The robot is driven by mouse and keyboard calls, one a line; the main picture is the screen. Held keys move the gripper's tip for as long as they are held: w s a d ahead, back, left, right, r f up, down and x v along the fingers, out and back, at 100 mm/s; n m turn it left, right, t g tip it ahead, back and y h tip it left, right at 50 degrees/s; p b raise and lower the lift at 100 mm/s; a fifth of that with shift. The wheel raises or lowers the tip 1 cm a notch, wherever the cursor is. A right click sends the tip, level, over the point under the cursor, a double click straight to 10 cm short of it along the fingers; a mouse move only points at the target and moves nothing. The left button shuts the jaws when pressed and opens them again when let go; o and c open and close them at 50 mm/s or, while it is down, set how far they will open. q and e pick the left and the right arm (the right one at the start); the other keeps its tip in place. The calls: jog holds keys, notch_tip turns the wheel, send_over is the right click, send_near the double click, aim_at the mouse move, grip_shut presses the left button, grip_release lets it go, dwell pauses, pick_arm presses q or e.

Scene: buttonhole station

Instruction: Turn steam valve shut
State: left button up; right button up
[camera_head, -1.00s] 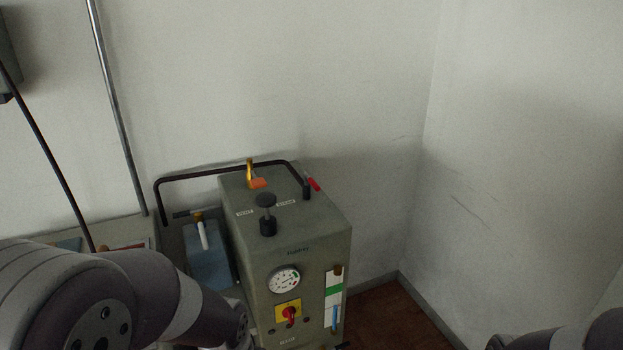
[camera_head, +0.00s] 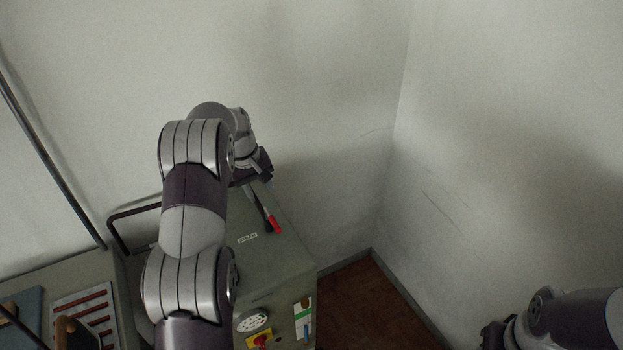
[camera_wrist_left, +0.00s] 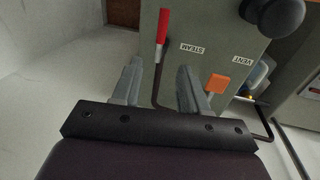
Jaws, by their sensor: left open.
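The steam valve's lever has a red grip (camera_head: 273,224) and a dark stem, on top of the grey-green boiler (camera_head: 285,260). A STEAM label (camera_head: 247,238) is beside it. My left gripper (camera_head: 256,177) is over the boiler's far end, at the lever's stem. In the left wrist view, my left gripper (camera_wrist_left: 158,88) is open, with a finger on each side of the dark stem. The red grip (camera_wrist_left: 162,27) lies beyond the fingertips. I cannot tell whether a finger touches the stem. My right gripper (camera_head: 494,335) shows only partly at the lower right.
An orange handle (camera_wrist_left: 217,83) stands near the VENT label, close to one finger. A black knob (camera_wrist_left: 274,14) is farther along the boiler's top. A dark rail (camera_head: 130,212) runs behind it. Walls close in behind and at right. A board (camera_head: 85,310) lies at lower left.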

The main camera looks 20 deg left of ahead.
pick_arm(q)
jog(key=b, duration=0.3)
send_near(274, 223)
notch_tip(274, 223, down, 2)
jog(key=f, duration=0.2)
jog(key=w+f+p, duration=0.1)
jog(key=w+f, duration=0.1)
jog(key=f, duration=0.1)
jog(key=shift+d+f, duration=0.3)
jog(key=shift+f, duration=0.05)
jog(key=shift+s+d+f, duration=0.1)
jog(key=shift+s+f, duration=0.05)
jog(key=shift+f, duration=0.05)
jog(key=shift+s+d+r, duration=0.1)
jog(key=shift+s+r, duration=0.05)
jog(key=shift+s, duration=0.3)
jog(key=shift+w, duration=0.25)
grip_shut()
pick_arm(e)
jog(key=shift+s+d+f, duration=0.25)
jog(key=shift+s+f, duration=0.5)
jog(key=shift+s, duration=0.25)
